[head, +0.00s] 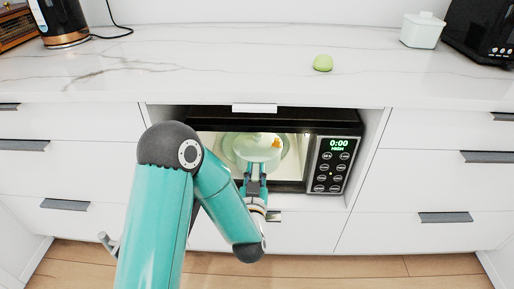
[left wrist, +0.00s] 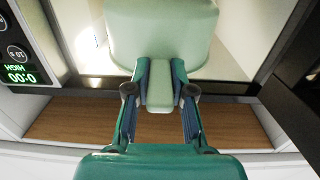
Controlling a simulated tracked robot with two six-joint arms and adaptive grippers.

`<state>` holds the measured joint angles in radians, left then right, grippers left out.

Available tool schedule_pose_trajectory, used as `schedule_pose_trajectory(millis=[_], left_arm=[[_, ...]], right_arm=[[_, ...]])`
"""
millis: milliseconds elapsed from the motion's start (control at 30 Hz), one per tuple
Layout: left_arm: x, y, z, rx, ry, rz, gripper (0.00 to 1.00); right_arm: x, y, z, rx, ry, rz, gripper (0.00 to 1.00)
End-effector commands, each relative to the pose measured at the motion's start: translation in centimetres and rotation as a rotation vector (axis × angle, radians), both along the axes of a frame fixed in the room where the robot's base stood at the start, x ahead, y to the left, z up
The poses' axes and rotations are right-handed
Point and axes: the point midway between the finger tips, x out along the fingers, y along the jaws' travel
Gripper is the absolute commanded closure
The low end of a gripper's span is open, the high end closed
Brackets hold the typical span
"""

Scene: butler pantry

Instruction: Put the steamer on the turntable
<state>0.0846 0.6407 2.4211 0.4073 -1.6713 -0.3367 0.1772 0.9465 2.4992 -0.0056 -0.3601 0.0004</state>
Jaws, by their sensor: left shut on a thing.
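The steamer (head: 246,147) is a pale green vessel with something orange showing at its right side. It is inside the open microwave in the head view. My left gripper (head: 256,180) is shut on its short handle (left wrist: 160,98), which points toward me. The steamer body fills the top middle of the left wrist view (left wrist: 160,35). The round glass turntable (head: 284,162) shows around and behind the steamer, partly hidden by it. I cannot tell whether the steamer's base touches the turntable. My right gripper is not in view.
The microwave's control panel (head: 334,164) reads 0:00 at the right of the opening. It sits in a niche between white drawers (head: 432,180). On the marble counter above are a green ball-like item (head: 323,62), a white lidded jar (head: 423,30) and a kettle (head: 60,22).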

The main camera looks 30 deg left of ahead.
Motion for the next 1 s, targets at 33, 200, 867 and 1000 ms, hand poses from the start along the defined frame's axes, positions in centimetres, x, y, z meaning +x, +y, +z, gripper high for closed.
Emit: schedule_pose_trajectory(millis=[33, 200, 867, 1000], left_arm=[[0.8, 1.3, 0.2, 0.002, -0.009, 0.017, 1.00], [4.1, 4.2, 0.3, 0.005, -0.010, 0.030, 1.00], [13.5, 10.4, 0.2, 0.004, -0.007, 0.032, 1.00], [13.5, 10.3, -1.3, 0.003, -0.003, 0.032, 1.00]], right_arm=[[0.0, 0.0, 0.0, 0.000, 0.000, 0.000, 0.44], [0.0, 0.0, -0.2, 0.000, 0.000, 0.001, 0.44], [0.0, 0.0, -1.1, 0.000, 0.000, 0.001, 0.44], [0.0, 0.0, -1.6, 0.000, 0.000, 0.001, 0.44]])
